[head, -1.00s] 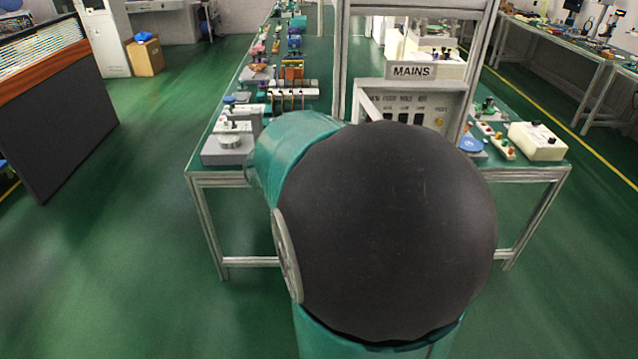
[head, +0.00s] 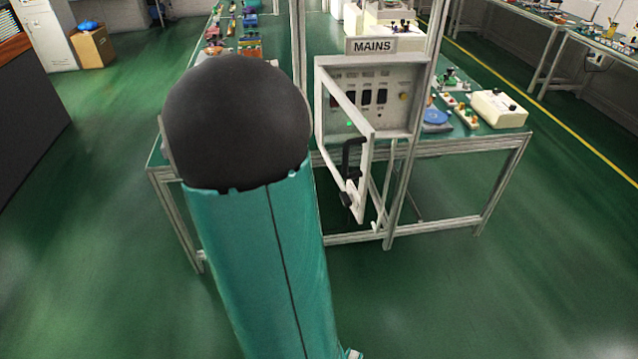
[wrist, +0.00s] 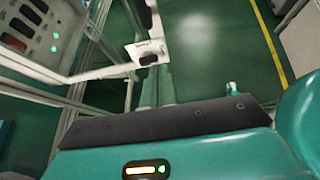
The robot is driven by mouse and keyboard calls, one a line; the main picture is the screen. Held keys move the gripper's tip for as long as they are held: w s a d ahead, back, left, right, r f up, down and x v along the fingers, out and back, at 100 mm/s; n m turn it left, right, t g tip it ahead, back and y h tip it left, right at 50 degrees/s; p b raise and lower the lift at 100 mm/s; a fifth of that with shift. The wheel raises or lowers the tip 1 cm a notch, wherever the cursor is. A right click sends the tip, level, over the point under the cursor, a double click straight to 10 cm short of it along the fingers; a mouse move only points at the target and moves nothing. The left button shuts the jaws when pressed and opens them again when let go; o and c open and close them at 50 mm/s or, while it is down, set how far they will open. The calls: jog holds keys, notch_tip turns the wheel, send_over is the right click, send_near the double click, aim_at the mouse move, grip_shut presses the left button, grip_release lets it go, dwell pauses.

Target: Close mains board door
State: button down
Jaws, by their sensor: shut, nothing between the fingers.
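The mains board (head: 364,110) stands at the table's end with its door (head: 322,80) swung open toward me. The door is a pale frame with a black handle (head: 352,165). The wrist view shows the board's panel (wrist: 65,35) at upper left and the door's free end with the handle (wrist: 148,58) near top centre. My gripper (wrist: 157,78) is shut and empty, its fingers pointing toward the door's free end. I cannot tell whether it touches. In the head view my arm hides my gripper.
The table (head: 490,148) behind the board carries a cream box (head: 499,108), a blue round part (head: 436,117) and small parts. A cardboard box (head: 92,46) stands far left. The green floor in front is clear.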

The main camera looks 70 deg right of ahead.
send_near(361, 190)
notch_tip(361, 190, down, 3)
jog(key=s, duration=0.2)
jog(key=shift+s+d, duration=0.9)
jog(key=shift+d, duration=0.3)
jog(key=shift+s+d, duration=0.4)
jog(key=shift+d, duration=0.1)
